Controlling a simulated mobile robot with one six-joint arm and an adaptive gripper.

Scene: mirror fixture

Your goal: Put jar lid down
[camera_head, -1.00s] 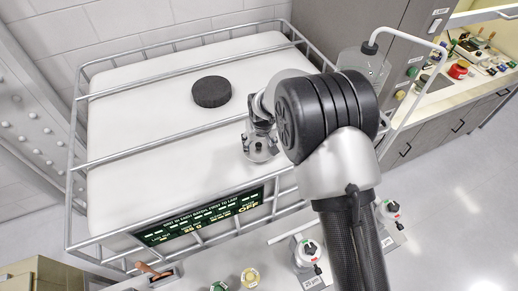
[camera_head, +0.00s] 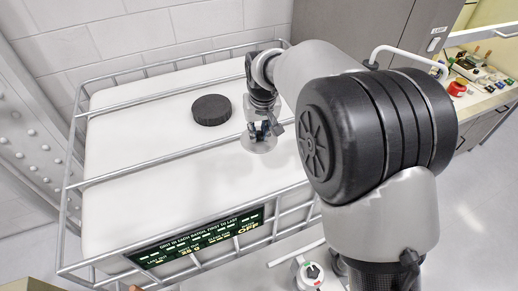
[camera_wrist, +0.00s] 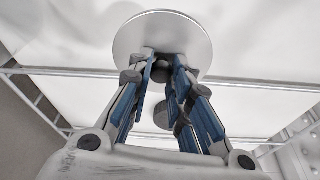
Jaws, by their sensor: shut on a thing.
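A round metallic jar lid (camera_head: 258,146) with a dark knob hangs at the end of my arm, over the right part of the white tank top (camera_head: 150,150). In the wrist view the lid (camera_wrist: 145,30) is a flat grey disc. My gripper (camera_head: 264,129) is pointing down, its blue-padded fingers (camera_wrist: 166,80) shut on the lid's knob. I cannot tell whether the lid touches the white top or is just above it. The lid's underside is hidden.
A black round cap (camera_head: 211,110) sits on the tank top, left of the lid. Metal cage rails (camera_head: 165,158) run around and across the tank. A lit sign (camera_head: 200,240) is on the front. The left of the top is clear. A counter with small items stands far right.

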